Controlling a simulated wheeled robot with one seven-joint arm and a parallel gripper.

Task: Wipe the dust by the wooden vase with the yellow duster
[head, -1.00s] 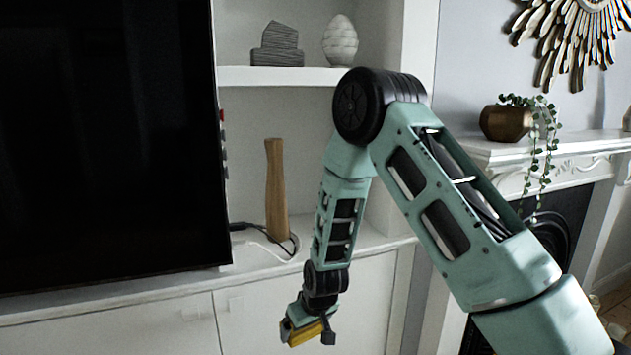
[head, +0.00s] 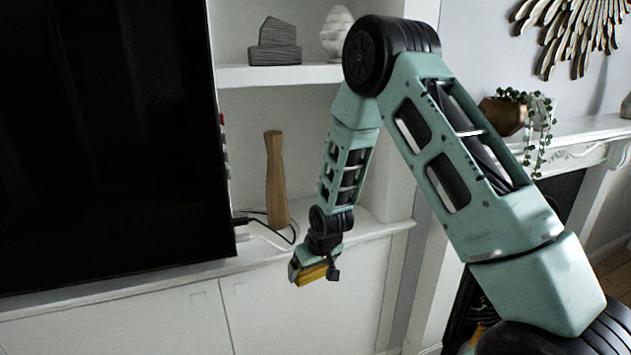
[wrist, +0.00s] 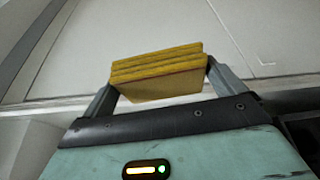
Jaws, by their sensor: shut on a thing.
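The wooden vase (head: 276,180) is tall and brown and stands upright on the white cabinet top (head: 352,232), right of the television. My gripper (head: 315,272) is shut on the yellow duster (head: 312,275), in front of the cabinet and just below its top edge, to the right of the vase. In the wrist view the duster (wrist: 158,72) sits between the two fingers of my gripper (wrist: 160,82). The duster is apart from the vase and appears clear of the cabinet. I cannot make out any dust by the vase.
A large black television (head: 110,140) stands left of the vase. Cables (head: 268,232) lie around the vase's foot. A shelf (head: 285,75) above holds a grey stacked ornament (head: 274,43) and a pale cone-shaped ornament (head: 336,33). A mantel (head: 585,128) with a potted plant (head: 505,115) is at right.

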